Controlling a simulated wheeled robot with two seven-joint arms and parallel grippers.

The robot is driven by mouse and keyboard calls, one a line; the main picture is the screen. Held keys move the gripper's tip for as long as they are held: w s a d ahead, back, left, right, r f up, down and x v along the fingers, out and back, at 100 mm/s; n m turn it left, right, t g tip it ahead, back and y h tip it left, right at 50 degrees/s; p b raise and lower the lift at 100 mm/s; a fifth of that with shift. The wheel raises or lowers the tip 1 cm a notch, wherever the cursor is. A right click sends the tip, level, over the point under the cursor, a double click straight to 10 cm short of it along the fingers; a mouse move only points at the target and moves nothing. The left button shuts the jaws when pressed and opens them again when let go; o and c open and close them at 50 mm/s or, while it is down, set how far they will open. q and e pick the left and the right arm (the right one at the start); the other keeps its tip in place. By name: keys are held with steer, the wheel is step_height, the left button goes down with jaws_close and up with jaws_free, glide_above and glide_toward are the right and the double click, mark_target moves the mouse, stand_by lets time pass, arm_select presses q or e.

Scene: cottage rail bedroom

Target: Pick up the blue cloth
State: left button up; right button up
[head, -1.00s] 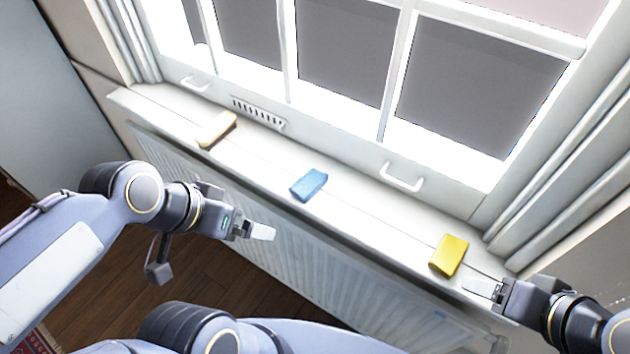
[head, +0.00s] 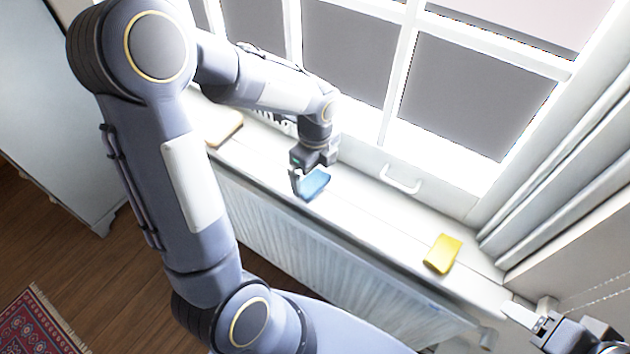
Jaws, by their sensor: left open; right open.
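The blue cloth (head: 317,184) lies folded on the white window sill, near the middle of the view. My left gripper (head: 302,184) is open and points down at the cloth's left end, with a finger beside or over it. The gripper hides part of the cloth's left and far side, and I cannot tell whether the fingers touch it. My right gripper (head: 522,320) is open and empty at the lower right, off the sill's right end and apart from the cloth.
A yellow cloth (head: 442,254) lies further right on the sill (head: 385,222). A cream block (head: 224,128) lies to the left, partly hidden by my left arm. A window handle (head: 400,178) juts out behind the sill. A radiator (head: 300,240) stands below.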

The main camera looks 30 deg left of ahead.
mark_target(315, 181)
arm_select(q)
step_height(315, 181, down, 4)
steer(key=shift+w+a+f, duration=0.1)
steer(key=c, duration=1.1)
steer(key=shift+o, duration=0.2)
steer(key=shift+r, duration=0.4)
step_height(315, 181, up, 2)
steer(key=shift+r, duration=0.1)
steer(key=s+d+r+b, duration=0.1)
steer(key=s+d+r, duration=0.6)
steer(key=s+r, duration=0.3)
steer(key=shift+s, duration=1.1)
